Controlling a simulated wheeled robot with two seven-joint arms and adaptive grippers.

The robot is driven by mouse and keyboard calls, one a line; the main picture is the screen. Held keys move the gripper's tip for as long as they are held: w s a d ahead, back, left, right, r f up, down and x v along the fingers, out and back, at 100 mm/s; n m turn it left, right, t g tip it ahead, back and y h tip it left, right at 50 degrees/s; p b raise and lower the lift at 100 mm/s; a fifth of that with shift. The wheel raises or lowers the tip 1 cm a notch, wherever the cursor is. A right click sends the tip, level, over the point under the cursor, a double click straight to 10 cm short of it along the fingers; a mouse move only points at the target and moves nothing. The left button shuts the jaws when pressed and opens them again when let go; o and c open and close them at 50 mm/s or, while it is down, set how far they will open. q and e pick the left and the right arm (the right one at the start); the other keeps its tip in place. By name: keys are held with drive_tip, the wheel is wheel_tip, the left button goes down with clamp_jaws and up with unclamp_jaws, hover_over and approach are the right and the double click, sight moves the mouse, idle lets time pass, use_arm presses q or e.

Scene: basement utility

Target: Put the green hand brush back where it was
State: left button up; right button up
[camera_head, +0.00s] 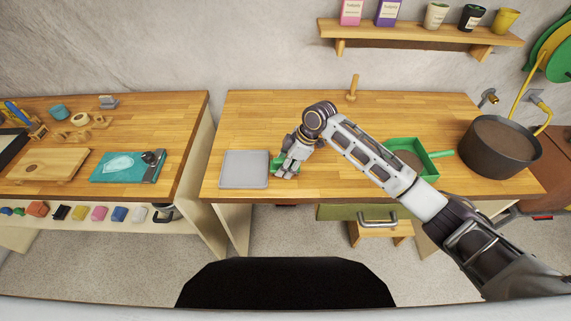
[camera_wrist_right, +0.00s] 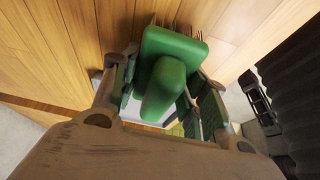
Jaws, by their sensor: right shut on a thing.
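The green hand brush (camera_head: 276,163) is mostly hidden behind my right gripper (camera_head: 287,163) in the head view, near the front edge of the middle table. In the right wrist view the brush (camera_wrist_right: 166,82) shows large between the fingers of my right gripper (camera_wrist_right: 160,95), bristles at the far side over the wood. The right gripper is shut on it. Whether the brush touches the tabletop I cannot tell. A green dustpan (camera_head: 431,168) with dark contents lies to the right, partly behind my right arm. My left gripper is not in view.
A flat grey tray (camera_head: 244,169) lies just left of the gripper. A wooden peg (camera_head: 352,88) stands at the back. A large dark pot (camera_head: 499,152) is at the right. Clear tabletop (camera_head: 262,118) lies behind the tray. A gap separates the left bench (camera_head: 185,125).

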drive_tip(key=shift+f, duration=0.1)
drive_tip(key=o, duration=1)
drive_tip(key=v, duration=1.2)
drive_tip(key=shift+b, duration=0.35)
